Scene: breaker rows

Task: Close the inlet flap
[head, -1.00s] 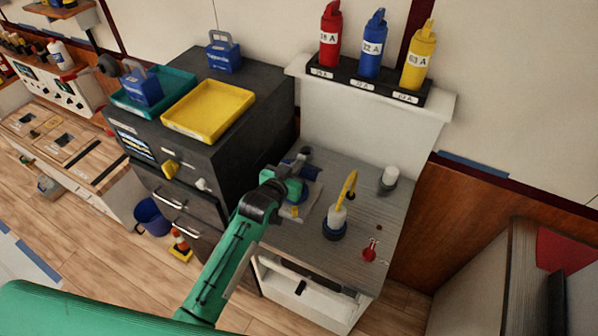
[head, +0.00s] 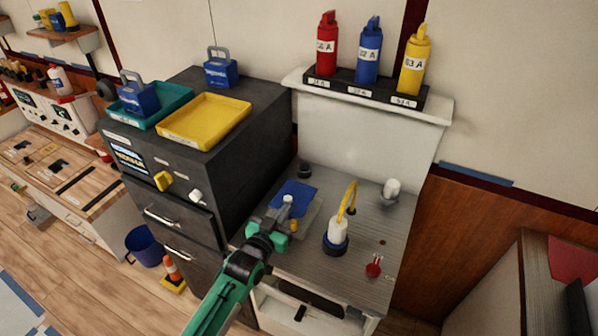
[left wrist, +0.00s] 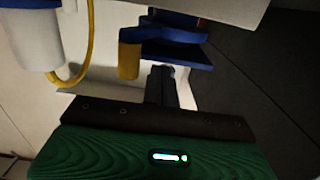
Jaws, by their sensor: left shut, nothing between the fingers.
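A blue flat panel (head: 296,190) sits on a grey plate on the bench, left of the white bottle; it looks like the inlet flap, but I cannot tell for certain or read its angle. A small yellow cylinder (head: 294,226) is beside it. In the left wrist view, blue plates (left wrist: 178,52) and the yellow cylinder (left wrist: 130,58) lie just beyond the fingertips. My left gripper (head: 286,213) is shut and empty, over the near side of the blue panel, hiding part of it. Its dark fingers (left wrist: 160,85) show in the wrist view. I cannot tell whether they touch the panel. My right gripper is not in view.
A white bottle with a yellow tube (head: 338,232) stands close to the right of my gripper. A red item (head: 374,266) and a white-capped jar (head: 390,190) are farther right. A dark cabinet (head: 240,150) rises at the left. The bench's right side is mostly clear.

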